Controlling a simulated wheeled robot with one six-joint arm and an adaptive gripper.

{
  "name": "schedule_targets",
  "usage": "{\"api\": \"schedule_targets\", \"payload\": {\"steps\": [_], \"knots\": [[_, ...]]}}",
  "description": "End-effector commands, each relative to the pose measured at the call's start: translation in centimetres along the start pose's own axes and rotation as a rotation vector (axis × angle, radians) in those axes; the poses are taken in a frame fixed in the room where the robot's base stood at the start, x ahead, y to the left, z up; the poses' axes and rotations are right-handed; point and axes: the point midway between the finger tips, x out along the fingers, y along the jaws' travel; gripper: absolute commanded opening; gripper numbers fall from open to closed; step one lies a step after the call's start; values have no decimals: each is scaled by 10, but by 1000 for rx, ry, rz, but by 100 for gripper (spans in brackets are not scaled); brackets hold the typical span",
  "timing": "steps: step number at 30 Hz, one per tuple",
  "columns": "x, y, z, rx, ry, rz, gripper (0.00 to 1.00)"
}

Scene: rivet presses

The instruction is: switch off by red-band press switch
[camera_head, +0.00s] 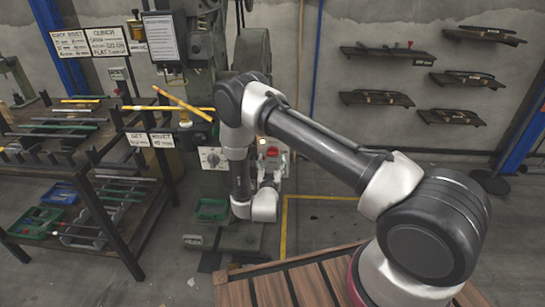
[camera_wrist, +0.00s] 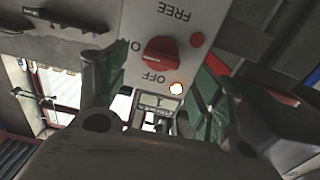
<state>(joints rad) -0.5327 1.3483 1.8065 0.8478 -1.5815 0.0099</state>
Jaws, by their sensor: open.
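A pale switch panel (camera_wrist: 150,22) fills the upper middle of the wrist view. It carries a red rotary knob (camera_wrist: 160,54) and upside-down lettering that reads FREE and OFF. I cannot tell which mark the knob points to. A bright lit lamp (camera_wrist: 176,88) and a small unlit red button or lamp (camera_wrist: 197,40) are beside it. My gripper (camera_wrist: 158,72) is open, its two fingers spread to the knob's left and right and apart from it. In the head view the red knob (camera_head: 273,151) shows beside my wrist on the press (camera_head: 205,60).
Another panel with a dark knob (camera_head: 211,157) is on the left side of the press. A rack (camera_head: 105,215) with rods and green bins stands left. Shelves (camera_head: 388,52) hang on the back wall. A wooden slatted top (camera_head: 285,285) is in front.

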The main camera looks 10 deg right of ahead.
Motion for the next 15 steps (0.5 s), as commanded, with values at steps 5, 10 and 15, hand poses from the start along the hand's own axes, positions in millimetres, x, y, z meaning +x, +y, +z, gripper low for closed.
{"api": "schedule_targets", "payload": {"steps": [5, 10, 15], "knots": [[30, 0, 0, 2, 1, 2, 68], [45, 0, 0, 1, -1, 0, 68], [48, 0, 0, 0, -2, -1, 68]]}}
